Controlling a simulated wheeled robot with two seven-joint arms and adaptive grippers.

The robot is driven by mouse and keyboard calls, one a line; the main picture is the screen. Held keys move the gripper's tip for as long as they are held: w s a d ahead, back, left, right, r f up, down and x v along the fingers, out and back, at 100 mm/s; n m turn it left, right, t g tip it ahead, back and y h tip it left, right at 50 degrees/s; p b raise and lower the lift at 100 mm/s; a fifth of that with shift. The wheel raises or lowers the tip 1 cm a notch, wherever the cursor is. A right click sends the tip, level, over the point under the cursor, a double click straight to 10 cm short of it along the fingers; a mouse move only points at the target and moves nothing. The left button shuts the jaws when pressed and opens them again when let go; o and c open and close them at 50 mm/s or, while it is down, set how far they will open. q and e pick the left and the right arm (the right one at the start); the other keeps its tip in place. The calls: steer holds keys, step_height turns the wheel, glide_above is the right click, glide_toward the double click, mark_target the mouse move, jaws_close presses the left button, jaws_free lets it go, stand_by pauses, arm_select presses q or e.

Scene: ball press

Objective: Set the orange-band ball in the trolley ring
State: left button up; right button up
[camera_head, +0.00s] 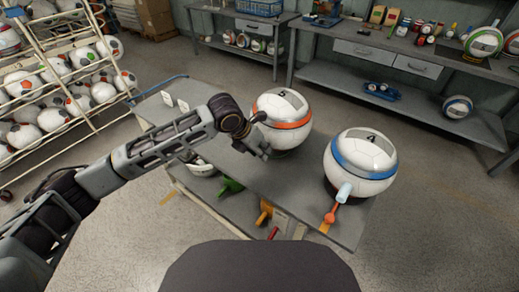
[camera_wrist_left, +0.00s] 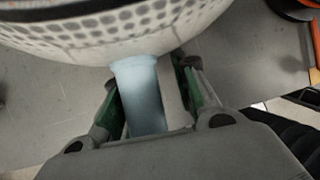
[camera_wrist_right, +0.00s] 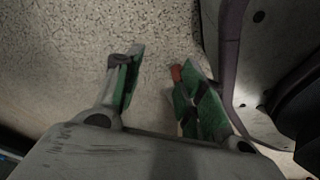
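The white orange-band ball (camera_head: 283,112) sits on the grey low table (camera_head: 288,188). My left gripper (camera_head: 264,146) is low at the ball's near left side. In the left wrist view, a pale blue stem (camera_wrist_left: 140,95) under a white ball (camera_wrist_left: 110,30) lies between the spread fingers of my left gripper (camera_wrist_left: 150,90). A gap shows between the stem and the right-hand finger. My right gripper (camera_wrist_right: 155,85) is open and empty over speckled floor, outside the head view. I cannot make out an empty trolley ring in any view.
A blue-band ball (camera_head: 361,160) with a pale blue stem stands at the table's right end, near an orange fitting (camera_head: 330,214). A wire rack of balls (camera_head: 58,80) is at the left. Workbenches (camera_head: 400,97) stand behind. The floor at right is clear.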

steer(key=shift+w+a, duration=0.1)
steer(key=shift+a, duration=0.05)
arm_select(q)
steer(key=shift+r, duration=0.4)
steer(key=v, duration=0.3)
steer(key=p+v, duration=0.1)
steer(key=v, duration=0.7)
steer(key=shift+r, duration=0.35)
arm_select(e)
steer(key=shift+s+d+f, duration=0.2)
steer(key=shift+s+d, duration=0.05)
steer(key=shift+s, duration=0.35)
steer(key=shift+s+d+f, duration=0.15)
steer(key=shift+s+d, duration=0.05)
steer(key=shift+s, duration=0.35)
arm_select(q)
steer(key=shift+s+a, duration=0.1)
steer(key=shift+a, duration=0.05)
steer(key=shift+f, duration=0.15)
arm_select(e)
steer(key=shift+r, duration=0.1)
